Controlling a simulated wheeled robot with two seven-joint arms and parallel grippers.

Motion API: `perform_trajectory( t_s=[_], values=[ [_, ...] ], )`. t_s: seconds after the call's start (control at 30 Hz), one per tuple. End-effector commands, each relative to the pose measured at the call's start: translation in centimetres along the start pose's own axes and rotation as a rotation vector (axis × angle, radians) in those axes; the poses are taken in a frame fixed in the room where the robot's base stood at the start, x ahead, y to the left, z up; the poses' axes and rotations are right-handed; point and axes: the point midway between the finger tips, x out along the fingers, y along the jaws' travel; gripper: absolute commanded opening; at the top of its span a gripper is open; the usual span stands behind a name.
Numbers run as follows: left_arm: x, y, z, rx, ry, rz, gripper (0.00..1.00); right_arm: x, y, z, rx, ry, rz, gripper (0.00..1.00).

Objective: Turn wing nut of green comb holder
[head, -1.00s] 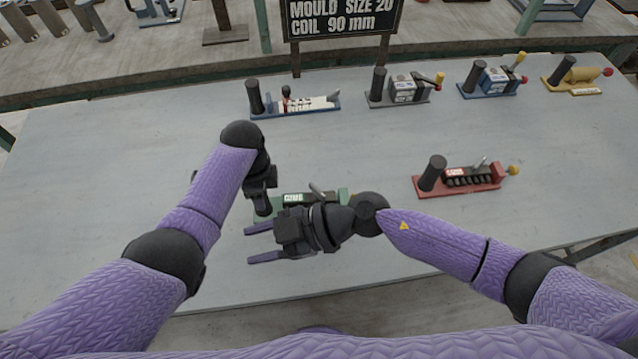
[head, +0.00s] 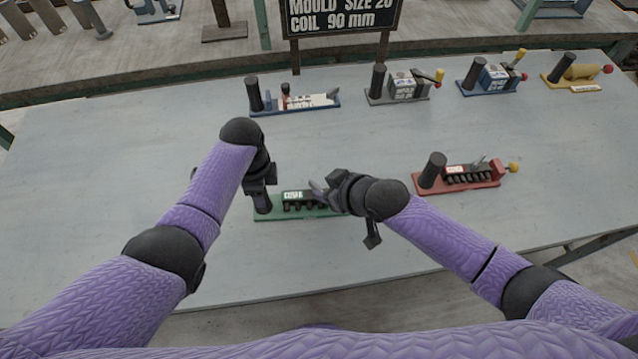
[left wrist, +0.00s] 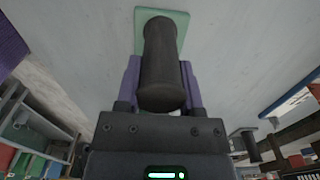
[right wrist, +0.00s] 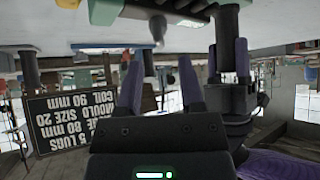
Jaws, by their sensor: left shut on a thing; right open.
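The green comb holder (head: 300,213) lies on the table, a green base with a dark comb block labelled in white on green. Its black upright post (left wrist: 160,65) is between the purple fingers of my left gripper (head: 262,203), which is shut on it. My right gripper (head: 322,192) is open at the right part of the holder. In the right wrist view a small grey piece (right wrist: 158,27), which looks like the wing nut, stands ahead between the open fingers, apart from them. In the head view my right gripper largely hides the wing nut and the holder's right end.
A red holder (head: 462,184) of the same kind stands to the right. Blue (head: 300,105), grey (head: 400,97), second blue (head: 488,88) and yellow (head: 575,88) holders line the back. A dark sign (head: 340,16) stands behind. The table's front is clear.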

Motion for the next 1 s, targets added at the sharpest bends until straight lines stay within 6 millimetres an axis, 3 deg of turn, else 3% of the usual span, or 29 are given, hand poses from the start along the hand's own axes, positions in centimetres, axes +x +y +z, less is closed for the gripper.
perform_trajectory(
  t_s=[0.2,0.57,0.8,1.0],
  values=[
    [0.0,0.0,0.0,0.000,0.000,-0.001,0.00,3.3,0.0,-0.1,0.001,0.000,0.000,0.49],
    [0.0,0.0,0.0,0.000,0.000,-0.001,0.00,4.1,0.0,0.0,0.000,0.001,0.001,0.49],
    [0.0,0.0,0.0,0.000,0.000,-0.001,0.00,4.0,0.0,0.0,0.000,0.001,0.001,0.00],
    [0.0,0.0,0.0,0.000,0.000,-0.001,0.00,4.0,0.0,0.0,0.000,0.001,0.001,0.00]
  ],
)
